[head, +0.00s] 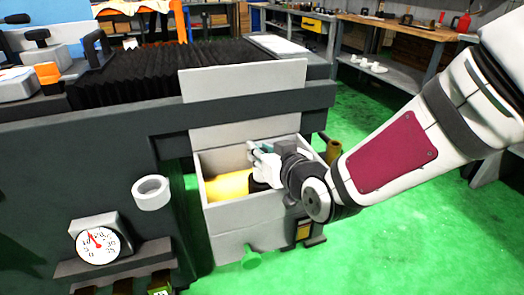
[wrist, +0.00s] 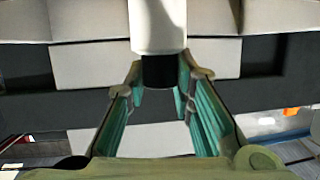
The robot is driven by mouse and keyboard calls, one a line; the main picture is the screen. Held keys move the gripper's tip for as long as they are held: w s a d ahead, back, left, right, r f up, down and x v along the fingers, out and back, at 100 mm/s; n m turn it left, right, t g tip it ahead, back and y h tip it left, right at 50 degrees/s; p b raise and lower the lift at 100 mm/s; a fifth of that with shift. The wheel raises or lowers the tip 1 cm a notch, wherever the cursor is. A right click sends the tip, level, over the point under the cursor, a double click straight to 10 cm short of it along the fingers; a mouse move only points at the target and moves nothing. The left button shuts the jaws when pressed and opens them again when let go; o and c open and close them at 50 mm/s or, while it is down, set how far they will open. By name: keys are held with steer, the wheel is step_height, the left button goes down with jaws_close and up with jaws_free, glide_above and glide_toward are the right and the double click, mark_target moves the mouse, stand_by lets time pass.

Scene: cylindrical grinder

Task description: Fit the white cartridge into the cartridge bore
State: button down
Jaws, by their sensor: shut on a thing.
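The white cartridge (wrist: 158,22) shows in the wrist view as a white cylinder with a black end, running out of the top of the picture. My gripper (wrist: 160,82) is shut on its black end, between the two teal-lined fingers. In the head view my gripper (head: 260,155) is over the open grey box on the machine's front; there I cannot clearly tell the cartridge from the fingers. A white hollow ring (head: 151,192) sticks out of the machine's dark side, left of the box. It may be the cartridge bore, but I cannot tell for sure.
The open grey box (head: 247,223) holds a yellow cylinder (head: 227,187), left of my gripper. A pale upright panel (head: 245,80) stands behind it. A dial gauge (head: 97,245) is at lower left. A green knob (head: 251,258) sits on the box front. Green floor (head: 400,235) is clear at right.

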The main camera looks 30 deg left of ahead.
steer(key=shift+f+b, duration=2.1)
steer(key=c, duration=1.3)
jaws_free()
steer(key=v, duration=0.7)
steer(key=shift+d, duration=0.25)
steer(key=shift+s+r, duration=0.1)
